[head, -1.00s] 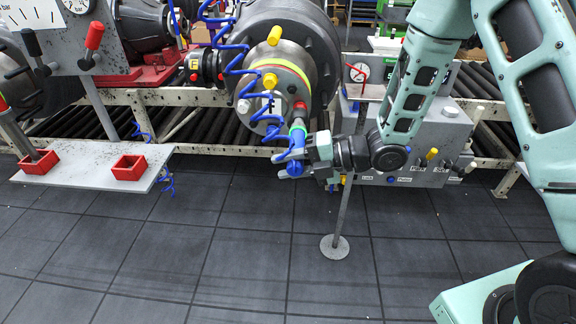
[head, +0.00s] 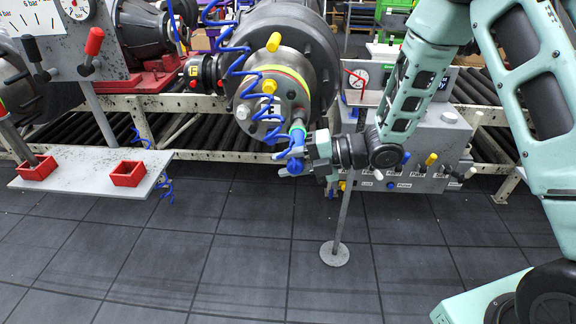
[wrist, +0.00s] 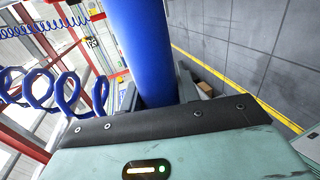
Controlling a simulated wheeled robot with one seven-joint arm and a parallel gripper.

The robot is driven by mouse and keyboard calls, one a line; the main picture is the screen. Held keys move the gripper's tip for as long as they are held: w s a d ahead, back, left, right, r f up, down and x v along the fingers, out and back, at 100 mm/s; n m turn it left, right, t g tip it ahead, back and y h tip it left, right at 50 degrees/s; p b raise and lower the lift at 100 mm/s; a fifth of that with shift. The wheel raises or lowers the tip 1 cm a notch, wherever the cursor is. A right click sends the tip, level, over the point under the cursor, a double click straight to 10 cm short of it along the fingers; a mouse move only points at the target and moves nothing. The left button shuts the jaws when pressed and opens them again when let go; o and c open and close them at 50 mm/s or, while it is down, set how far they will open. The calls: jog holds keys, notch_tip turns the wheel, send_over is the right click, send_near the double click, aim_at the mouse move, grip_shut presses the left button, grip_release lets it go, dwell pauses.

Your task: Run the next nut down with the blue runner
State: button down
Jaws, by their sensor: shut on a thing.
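The blue runner (head: 297,152) is in my gripper (head: 303,152), with a green ring at its upper end, and stands upright-tilted at the lower right of the hub. In the wrist view its blue body (wrist: 143,55) rises between the fingers. The hub face (head: 272,102) has a yellow-green rim and several studs or nuts, including a yellow one (head: 269,86) and a pale one (head: 243,112). The runner's nose overlaps the lower right of the hub face; I cannot tell whether it touches a nut. A blue coiled hose hangs across the hub.
A grey shelf (head: 85,172) with red holders (head: 128,174) is at left. A grey control box (head: 430,145) with knobs is at right. A thin post on a round foot (head: 334,254) stands below my gripper. The floor in front is clear.

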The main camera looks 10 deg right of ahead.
jog(key=shift+w+d+r, duration=0.2)
jog(key=shift+w+d, duration=0.05)
jog(key=shift+w, duration=0.5)
dwell(1.9)
jog(key=shift+s, duration=0.1)
